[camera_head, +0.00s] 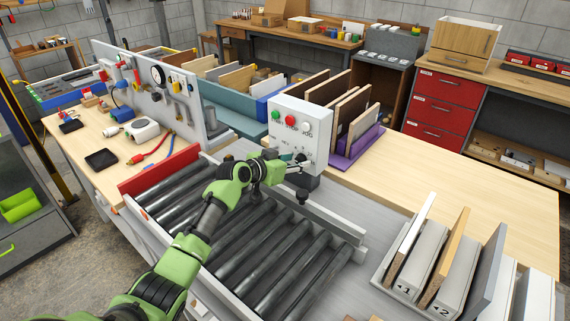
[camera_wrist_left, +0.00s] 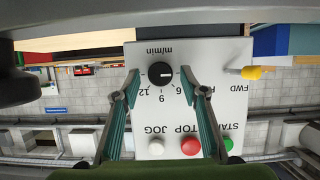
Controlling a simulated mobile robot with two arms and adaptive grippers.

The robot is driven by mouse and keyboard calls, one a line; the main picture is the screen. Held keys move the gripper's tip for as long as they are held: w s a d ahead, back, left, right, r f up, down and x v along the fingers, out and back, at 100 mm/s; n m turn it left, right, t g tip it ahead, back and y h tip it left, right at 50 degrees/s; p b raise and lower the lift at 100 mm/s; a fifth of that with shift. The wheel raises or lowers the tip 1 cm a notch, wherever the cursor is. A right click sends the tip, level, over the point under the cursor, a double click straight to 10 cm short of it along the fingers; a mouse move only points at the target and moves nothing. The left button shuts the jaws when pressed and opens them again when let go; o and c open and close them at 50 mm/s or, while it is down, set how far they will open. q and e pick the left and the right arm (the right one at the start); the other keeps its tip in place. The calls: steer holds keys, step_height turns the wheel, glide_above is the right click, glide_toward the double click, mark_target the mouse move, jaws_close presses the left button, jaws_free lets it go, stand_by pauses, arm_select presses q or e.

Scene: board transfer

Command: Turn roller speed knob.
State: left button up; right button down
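The white control box (camera_head: 314,140) stands beside the roller conveyor in the head view. Its face (camera_wrist_left: 180,110) appears upside down in the left wrist view. The roller speed knob (camera_wrist_left: 160,73) is round and black with a white pointer mark, under the "m/min" label and beside a printed scale. My left gripper (camera_head: 297,164) is at the lower part of the box face. In the left wrist view its green-padded fingers (camera_wrist_left: 159,76) are open, one on each side of the knob, with gaps visible between them and it. In the head view the gripper largely hides the knob. My right gripper is not in view.
Green (camera_wrist_left: 228,144), red (camera_wrist_left: 190,146) and white (camera_wrist_left: 156,147) buttons sit on the same face. A yellow-tipped switch (camera_wrist_left: 252,72) is beside the right finger. The roller conveyor (camera_head: 270,250) lies under my arm. A slotted board rack (camera_head: 388,268) stands at right.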

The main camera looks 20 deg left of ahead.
arm_select(q)
steer(key=v, duration=1.1)
steer(key=shift+s, duration=0.25)
steer(key=shift+a+r, duration=0.1)
steer(key=shift+a, duration=0.05)
